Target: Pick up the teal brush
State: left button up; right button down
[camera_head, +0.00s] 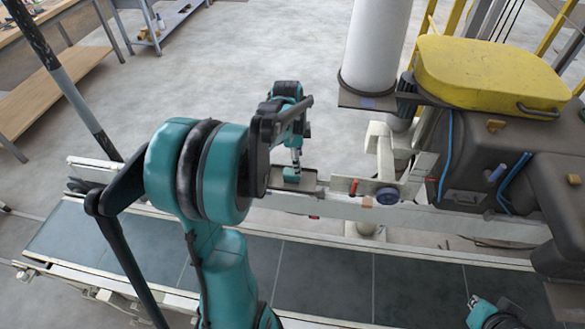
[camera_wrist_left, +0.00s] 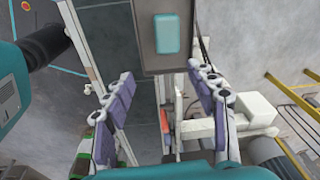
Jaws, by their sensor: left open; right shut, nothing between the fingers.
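The teal brush (camera_wrist_left: 166,34) shows in the left wrist view as a small rounded teal block on a grey plate (camera_wrist_left: 144,62). In the head view the brush (camera_head: 291,174) is a small teal patch on the plate (camera_head: 309,183) beside the conveyor's far rail. My left gripper (camera_wrist_left: 160,72) is open, with its fingers spread wide and nothing between them. The brush lies beyond its fingertips, apart from them. In the head view my left arm hides much around that gripper. My right gripper (camera_head: 474,302) is shut and empty at the lower right, far from the brush.
A conveyor belt (camera_head: 330,275) with pale rails runs across the front. A brown machine with a yellow lid (camera_head: 490,72) and a white column (camera_head: 376,45) stand at the right. A wooden workbench (camera_head: 55,85) is at upper left. Open floor (camera_head: 220,75) lies behind the conveyor.

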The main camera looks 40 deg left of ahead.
aim_at(292, 171)
pick_arm(q)
jog(key=a, duration=0.2)
jog(key=a+m, duration=0.1)
jog(key=shift+w+a+f+h+p, duration=0.1)
jog(key=shift+w+f+h+p, duration=0.1)
jog(key=shift+f+h+p, duration=0.15)
jog(key=shift+a+f+m+g, duration=0.25)
jog(key=shift+f+m+g, duration=0.05)
jog(key=f+b, duration=0.1)
jog(key=f, duration=0.1)
jog(key=f+b, duration=0.1)
jog(key=f, duration=0.1)
jog(key=f+b, duration=0.1)
jog(key=f, duration=0.2)
jog(key=shift+w+d, duration=0.15)
jog(key=shift+d, duration=0.2)
jog(key=shift+f, duration=0.4)
jog(key=shift+r, duration=0.1)
jog(key=shift+c, duration=1.3)
jog(key=c, duration=1)
